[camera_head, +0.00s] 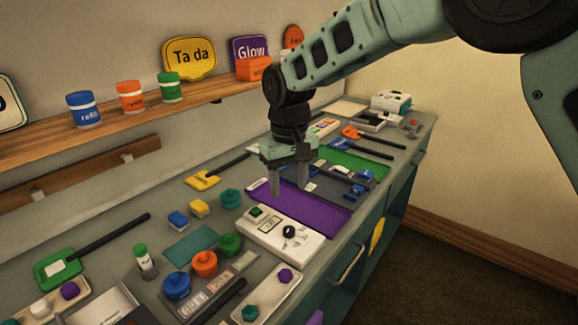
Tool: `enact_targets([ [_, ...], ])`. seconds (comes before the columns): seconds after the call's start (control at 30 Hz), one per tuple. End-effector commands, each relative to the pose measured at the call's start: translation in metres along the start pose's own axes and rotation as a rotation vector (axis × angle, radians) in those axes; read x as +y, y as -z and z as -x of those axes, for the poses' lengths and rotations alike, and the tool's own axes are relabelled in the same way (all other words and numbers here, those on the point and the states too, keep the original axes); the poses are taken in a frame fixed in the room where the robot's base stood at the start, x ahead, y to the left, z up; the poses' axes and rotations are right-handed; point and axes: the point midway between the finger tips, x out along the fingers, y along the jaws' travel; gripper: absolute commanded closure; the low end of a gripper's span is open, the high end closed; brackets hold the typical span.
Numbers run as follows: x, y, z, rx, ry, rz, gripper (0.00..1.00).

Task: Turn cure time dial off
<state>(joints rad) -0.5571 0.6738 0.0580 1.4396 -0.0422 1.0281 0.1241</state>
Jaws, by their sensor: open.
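A white control box (263,243) lies on the grey counter, in front of a purple mat. A black round dial (288,232) stands on its top face, right of a small display (271,223) and a dark green button (256,212). The dial's setting is too small to read. My gripper (289,188) points down above the purple mat, behind the box and apart from the dial. Its two fingers are spread with nothing between them.
The purple mat (318,213) and a green tray (352,160) lie behind the box. Blue, orange and green lidded pots (204,263) stand at its front left. A white tray (268,292) with knobs is in front. A wooden shelf (135,117) runs along the wall.

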Motion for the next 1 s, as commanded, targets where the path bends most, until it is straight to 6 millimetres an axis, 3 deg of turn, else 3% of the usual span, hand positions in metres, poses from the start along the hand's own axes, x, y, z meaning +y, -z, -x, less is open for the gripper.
enact_targets([
  [0.1,0.0,0.001,0.022,0.004,0.0,0.0,0.51],
  [0.3,0.0,0.0,0.044,0.001,0.0,0.0,0.51],
  [0.77,0.0,-0.002,0.05,0.0,0.002,0.001,0.51],
  [0.87,-0.004,-0.016,0.053,0.001,0.016,0.012,0.51],
  [1.0,-0.016,-0.064,0.057,0.004,0.055,0.043,0.51],
])
